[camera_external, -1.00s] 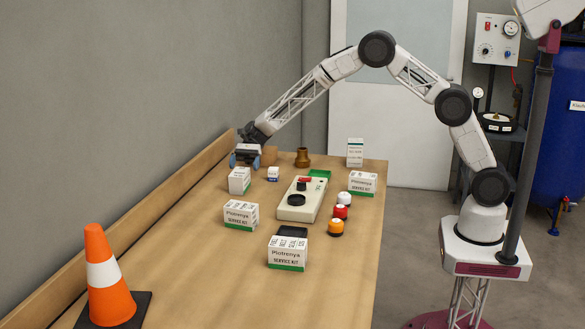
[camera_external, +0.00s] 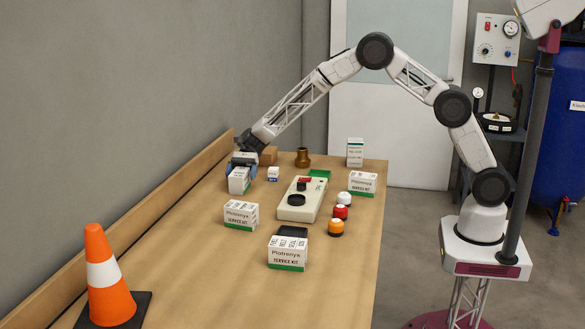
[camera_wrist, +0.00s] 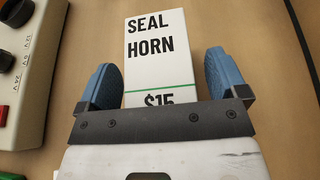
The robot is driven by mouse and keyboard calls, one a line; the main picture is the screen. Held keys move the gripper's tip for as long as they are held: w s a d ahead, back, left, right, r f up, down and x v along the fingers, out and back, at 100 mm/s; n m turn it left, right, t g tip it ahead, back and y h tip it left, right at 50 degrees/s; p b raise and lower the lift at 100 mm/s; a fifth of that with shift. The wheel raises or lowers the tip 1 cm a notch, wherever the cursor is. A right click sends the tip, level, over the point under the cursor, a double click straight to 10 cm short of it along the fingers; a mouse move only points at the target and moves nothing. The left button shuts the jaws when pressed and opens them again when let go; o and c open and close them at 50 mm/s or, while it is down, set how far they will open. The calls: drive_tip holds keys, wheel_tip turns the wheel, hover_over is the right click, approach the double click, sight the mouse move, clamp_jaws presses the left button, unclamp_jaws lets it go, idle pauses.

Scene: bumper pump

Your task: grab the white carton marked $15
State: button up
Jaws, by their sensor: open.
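The white carton marked $15 (camera_wrist: 158,55) stands between my gripper's two blue fingers in the wrist view. Its face reads "SEAL HORN" above a green line, and the $15 is partly cut off by the gripper body. In the external view the carton (camera_external: 239,182) stands near the back board, under my gripper (camera_external: 243,162). My gripper (camera_wrist: 164,80) is open, with a finger on each side of the carton. A gap shows between each finger and the carton in the wrist view.
A small white and blue box (camera_external: 273,174) stands just right of the carton. A beige device (camera_external: 300,200) with black knobs is further right. Service kit boxes (camera_external: 241,215) and an orange cone (camera_external: 107,280) stand nearer. The wooden back board (camera_external: 150,208) runs along the left.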

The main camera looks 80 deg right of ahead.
drive_tip(key=c, duration=1.3)
drive_tip(key=shift+o, duration=0.2)
drive_tip(key=shift+r, duration=0.1)
drive_tip(key=shift+r, duration=4.95)
